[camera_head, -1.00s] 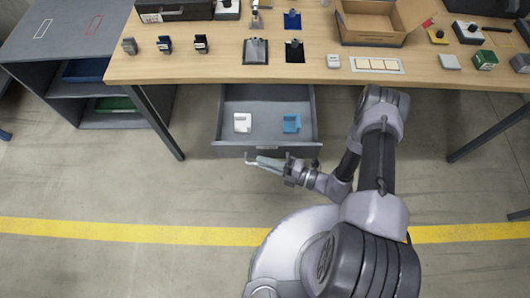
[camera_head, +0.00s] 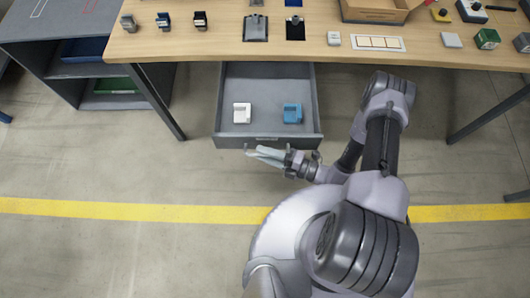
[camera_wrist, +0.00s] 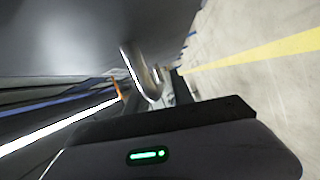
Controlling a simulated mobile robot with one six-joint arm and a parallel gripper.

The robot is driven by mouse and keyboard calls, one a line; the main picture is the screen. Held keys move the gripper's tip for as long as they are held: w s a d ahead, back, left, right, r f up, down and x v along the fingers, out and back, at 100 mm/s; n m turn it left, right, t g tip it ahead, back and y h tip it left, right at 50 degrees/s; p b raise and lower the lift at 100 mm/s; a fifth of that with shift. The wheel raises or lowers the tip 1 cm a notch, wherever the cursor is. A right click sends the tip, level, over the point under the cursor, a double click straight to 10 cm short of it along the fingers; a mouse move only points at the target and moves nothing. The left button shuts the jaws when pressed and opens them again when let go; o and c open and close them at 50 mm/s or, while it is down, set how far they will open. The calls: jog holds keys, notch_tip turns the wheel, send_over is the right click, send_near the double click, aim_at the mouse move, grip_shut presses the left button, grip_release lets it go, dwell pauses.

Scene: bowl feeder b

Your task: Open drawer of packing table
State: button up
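The grey drawer (camera_head: 226,110) of the packing table (camera_head: 200,45) is pulled well out, and its inside shows in the head view. A white holder (camera_head: 242,113) and a blue holder (camera_head: 292,113) sit in it. A thin curved handle (camera_head: 247,148) stands out from the drawer front. My gripper (camera_head: 268,154) is at this handle, just in front of the drawer, its fingers pointing left. In the wrist view, the shiny handle (camera_wrist: 140,72) bends down to the gripper (camera_wrist: 165,105). The fingers appear closed around it, though the contact is partly hidden.
A grey shelf unit (camera_head: 60,45) with blue and green bins stands at the left. The tabletop holds several small parts and a cardboard box (camera_head: 375,12). Table legs stand either side of the drawer. The floor with a yellow line (camera_head: 130,208) is clear.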

dwell(0.4)
jog(key=p+v, duration=0.2)
jog(key=v, duration=1.5)
jog(key=shift+d, duration=0.15)
jog(key=w+d+r+n+g+h, duration=0.1)
jog(key=w+r+n+g+h, duration=0.25)
jog(key=r+n, duration=0.7)
jog(key=w+d+r+n+g+h, duration=0.1)
jog(key=w+r+n+g+h, duration=0.3)
jog(key=r+n, duration=0.7)
jog(key=s+a+r+n+t+h, duration=0.2)
jog(key=a+r+n, duration=0.1)
jog(key=r+n, duration=0.2)
jog(key=s+a+r+n+t+h, duration=0.2)
jog(key=s+r+n, duration=0.1)
jog(key=r+n, duration=0.3)
jog(key=s+a+r+n+t+h, duration=0.2)
jog(key=r+n, duration=0.4)
jog(key=r, duration=0.3)
jog(key=shift+s+a+r+b, duration=0.4)
jog(key=shift+s+a+b, duration=0.1)
jog(key=shift+a, duration=0.3)
